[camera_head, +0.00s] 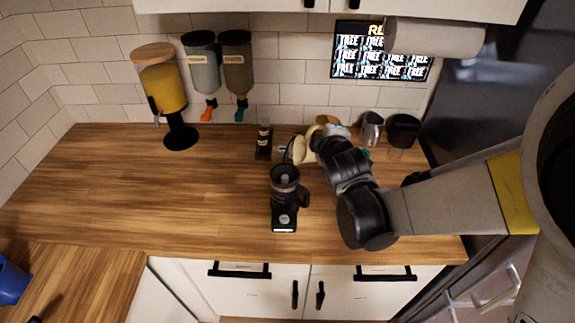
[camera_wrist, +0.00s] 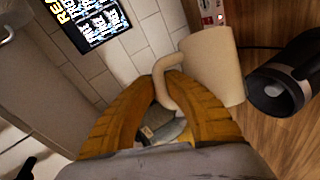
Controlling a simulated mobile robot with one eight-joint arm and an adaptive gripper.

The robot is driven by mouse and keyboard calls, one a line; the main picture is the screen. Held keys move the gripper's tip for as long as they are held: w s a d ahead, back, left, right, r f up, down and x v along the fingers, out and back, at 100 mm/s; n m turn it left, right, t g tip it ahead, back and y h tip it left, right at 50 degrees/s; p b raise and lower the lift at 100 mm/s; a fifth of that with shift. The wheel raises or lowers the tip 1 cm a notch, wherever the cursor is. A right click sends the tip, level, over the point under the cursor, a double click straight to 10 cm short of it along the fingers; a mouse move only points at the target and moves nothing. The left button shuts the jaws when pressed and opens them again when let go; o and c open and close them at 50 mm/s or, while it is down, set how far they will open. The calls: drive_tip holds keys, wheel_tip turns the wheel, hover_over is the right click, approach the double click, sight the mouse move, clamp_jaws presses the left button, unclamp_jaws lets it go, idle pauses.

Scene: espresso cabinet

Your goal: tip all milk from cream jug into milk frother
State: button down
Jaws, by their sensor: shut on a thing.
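The cream jug (camera_head: 298,150) is a plain beige vessel with a handle. It also shows in the wrist view (camera_wrist: 217,68). My gripper (camera_head: 315,142) has its yellow fingers (camera_wrist: 172,92) closed around the jug's handle, with the jug's body beside the fingers. The jug is behind the milk frother in the head view; its inside and any milk cannot be seen. The milk frother (camera_head: 285,181) is a black jug-like container with a side handle on a black base, upright on the counter. In the wrist view, its dark top (camera_wrist: 282,88) is to the right of the cream jug, apart from it.
A small dark box (camera_head: 264,141) stands left of the cream jug. A steel pitcher (camera_head: 372,129) and a black container (camera_head: 403,131) stand at the back right. A yellow dispenser (camera_head: 163,90) stands at the back left. The left counter (camera_head: 130,200) is clear.

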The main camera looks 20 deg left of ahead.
drive_tip(key=shift+w+d+f+m+b, duration=0.3)
drive_tip(key=shift+w+d+b, duration=0.1)
drive_tip(key=shift+d, duration=0.15)
drive_tip(key=shift+s+a, duration=0.1)
drive_tip(key=shift+w+d+f+m+g+y+b, duration=0.3)
drive_tip(key=shift+d+y+b, duration=0.05)
drive_tip(key=shift+y, duration=0.05)
drive_tip(key=shift+w+d+f+m+b, duration=0.25)
drive_tip(key=shift+d+f+m+b, duration=0.15)
drive_tip(key=shift+f+b, duration=0.15)
drive_tip(key=w+d+f+m+g+y+b, duration=0.2)
drive_tip(key=d+f+m+b, duration=0.1)
drive_tip(key=f+b, duration=0.3)
drive_tip(key=w+d+f+m+g+y+b, duration=0.1)
drive_tip(key=w+d+f+m+y+b, duration=0.1)
drive_tip(key=f+b, duration=0.4)
drive_tip(key=shift+w+d+f+m+g+y+b, duration=0.2)
drive_tip(key=shift+w+d+m+g+y+b, duration=0.2)
drive_tip(key=shift+w+d+m+b, duration=0.6)
drive_tip(key=shift+s+d+p, duration=0.15)
drive_tip(key=shift+d+p, duration=0.15)
